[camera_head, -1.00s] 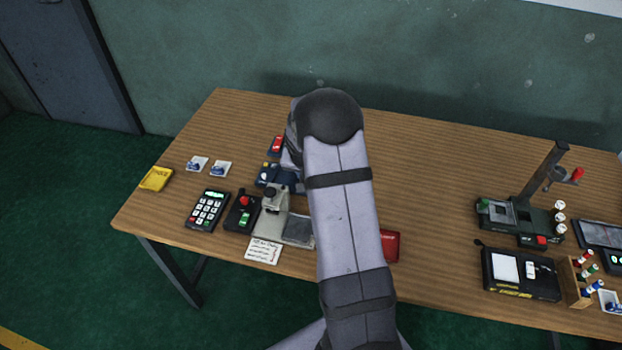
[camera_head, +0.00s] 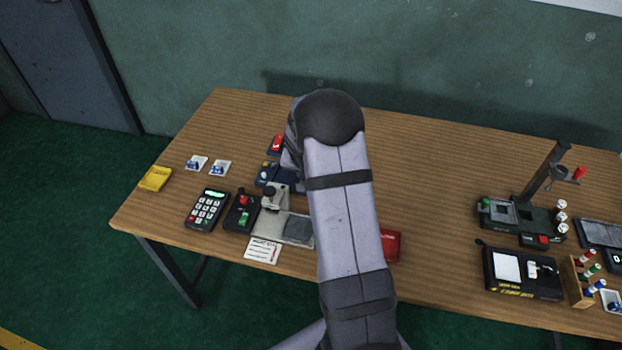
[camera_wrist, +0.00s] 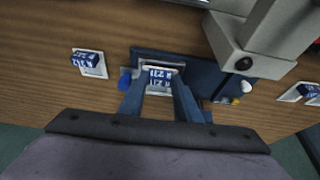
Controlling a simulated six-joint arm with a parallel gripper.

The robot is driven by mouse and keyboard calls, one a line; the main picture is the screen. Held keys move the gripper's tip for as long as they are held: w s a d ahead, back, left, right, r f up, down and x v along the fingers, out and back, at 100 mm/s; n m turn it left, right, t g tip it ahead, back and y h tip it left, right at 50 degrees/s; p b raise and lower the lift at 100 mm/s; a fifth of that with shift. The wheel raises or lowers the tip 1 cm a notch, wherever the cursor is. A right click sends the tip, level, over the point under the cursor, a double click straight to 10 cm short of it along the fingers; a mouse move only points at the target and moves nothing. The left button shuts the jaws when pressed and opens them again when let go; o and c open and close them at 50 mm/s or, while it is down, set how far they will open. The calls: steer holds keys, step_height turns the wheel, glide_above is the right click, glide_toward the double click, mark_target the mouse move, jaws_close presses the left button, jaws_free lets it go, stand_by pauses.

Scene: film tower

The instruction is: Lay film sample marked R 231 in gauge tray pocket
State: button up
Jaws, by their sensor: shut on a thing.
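My gripper (camera_wrist: 159,82) is shut on a film sample (camera_wrist: 158,73) with a blue and white printed tab, in the wrist view. The print is too small to read surely. The sample is over the dark blue gauge tray (camera_wrist: 205,68); I cannot tell whether it rests in the pocket. In the head view, the tray (camera_head: 267,173) shows partly beside my arm, which hides the gripper and the held sample. Another film sample (camera_wrist: 92,65) lies on the table to the left in the wrist view.
A grey gauge stand (camera_wrist: 262,35) rises close to the tray; it also shows in the head view (camera_head: 274,197). Two more samples (camera_head: 197,163) (camera_head: 220,168) lie at the table's left. A keypad (camera_head: 208,209) and a control box (camera_head: 242,213) stand nearby. The table's middle right is clear.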

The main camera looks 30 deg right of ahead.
stand_by(0.3)
steer(key=o, duration=1.7)
steer(key=shift+c, duration=0.2)
step_height(320, 180, up, 7)
steer(key=p, duration=0.4)
steer(key=shift+p, duration=0.3)
steer(key=shift+n, duration=0.3)
